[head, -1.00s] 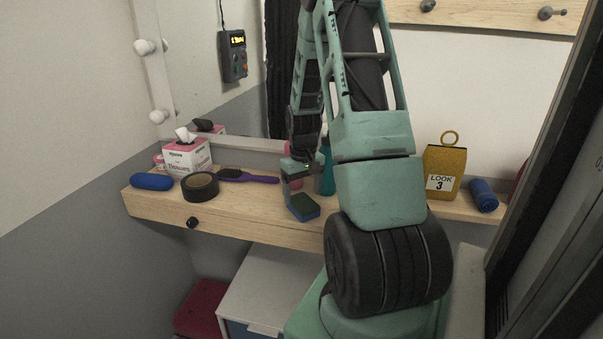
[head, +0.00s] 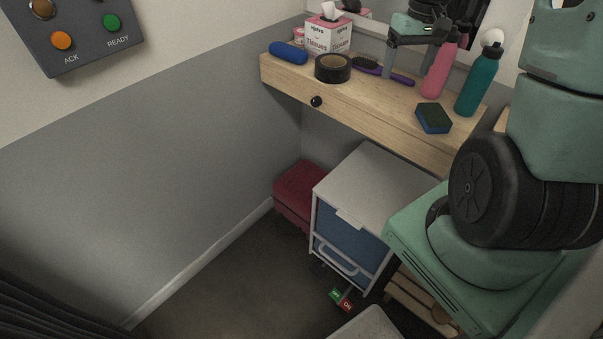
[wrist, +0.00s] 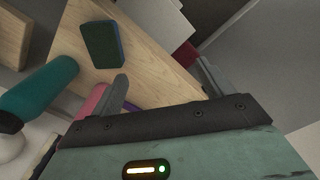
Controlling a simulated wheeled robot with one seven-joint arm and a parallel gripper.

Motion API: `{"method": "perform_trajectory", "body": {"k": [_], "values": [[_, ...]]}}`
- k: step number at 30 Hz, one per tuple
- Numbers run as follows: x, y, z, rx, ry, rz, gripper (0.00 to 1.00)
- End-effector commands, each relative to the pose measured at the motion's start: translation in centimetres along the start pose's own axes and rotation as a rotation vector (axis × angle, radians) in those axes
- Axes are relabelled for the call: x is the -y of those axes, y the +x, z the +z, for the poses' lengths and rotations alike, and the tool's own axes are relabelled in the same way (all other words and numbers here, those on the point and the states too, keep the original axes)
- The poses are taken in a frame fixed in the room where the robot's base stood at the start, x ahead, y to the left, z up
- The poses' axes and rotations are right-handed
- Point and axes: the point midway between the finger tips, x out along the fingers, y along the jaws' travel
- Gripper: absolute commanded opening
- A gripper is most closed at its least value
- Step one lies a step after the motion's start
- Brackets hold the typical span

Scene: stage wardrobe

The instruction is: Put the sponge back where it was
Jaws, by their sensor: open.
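The sponge (head: 433,118), blue with a dark green top, lies flat on the wooden shelf (head: 375,114) near its front edge. It also shows in the wrist view (wrist: 102,45), on the bare wood. My gripper (head: 408,68) is open and empty, raised over the shelf to the left of and behind the sponge, near the purple hairbrush (head: 398,78). In the wrist view my gripper's fingers (wrist: 165,85) are spread apart, and the sponge is outside them.
A pink bottle (head: 440,70) and a teal bottle (head: 477,85) stand behind the sponge. Black tape (head: 332,68), a blue case (head: 288,53) and a tissue box (head: 328,35) are at the left. A white drawer unit (head: 372,185) stands below. Bare wood lies left of the sponge.

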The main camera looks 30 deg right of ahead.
Motion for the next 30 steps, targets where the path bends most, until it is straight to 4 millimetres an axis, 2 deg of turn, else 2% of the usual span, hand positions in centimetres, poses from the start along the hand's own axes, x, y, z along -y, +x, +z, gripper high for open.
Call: {"method": "perform_trajectory", "body": {"k": [1,3,4,6,8,9,11,12,15,18,21,25,30], "values": [[4.6,-0.2,0.3,-0.001,-0.089,-0.009,0.79],[10.2,-0.4,1.6,-0.003,-0.196,-0.021,0.79],[12.4,-0.5,2.3,-0.002,-0.241,-0.026,0.79],[17.3,-0.6,4.6,-0.001,-0.348,-0.034,0.79],[21.0,-0.7,7.2,0.003,-0.439,-0.04,0.79],[23.2,-0.7,9.1,0.005,-0.499,-0.043,0.79],[26.0,-0.7,12.2,0.007,-0.59,-0.046,0.79],[27.6,-0.7,14.3,0.01,-0.648,-0.047,0.79],[30.1,-0.6,19.4,0.015,-0.779,-0.046,0.79],[31.3,-0.5,23.4,0.015,-0.88,-0.044,0.79],[31.7,-0.4,26.0,0.016,-0.946,-0.041,0.79],[31.8,-0.3,27.4,0.017,-0.98,-0.038,0.79],[31.8,-0.3,27.5,0.017,-0.982,-0.038,0.79]]}}
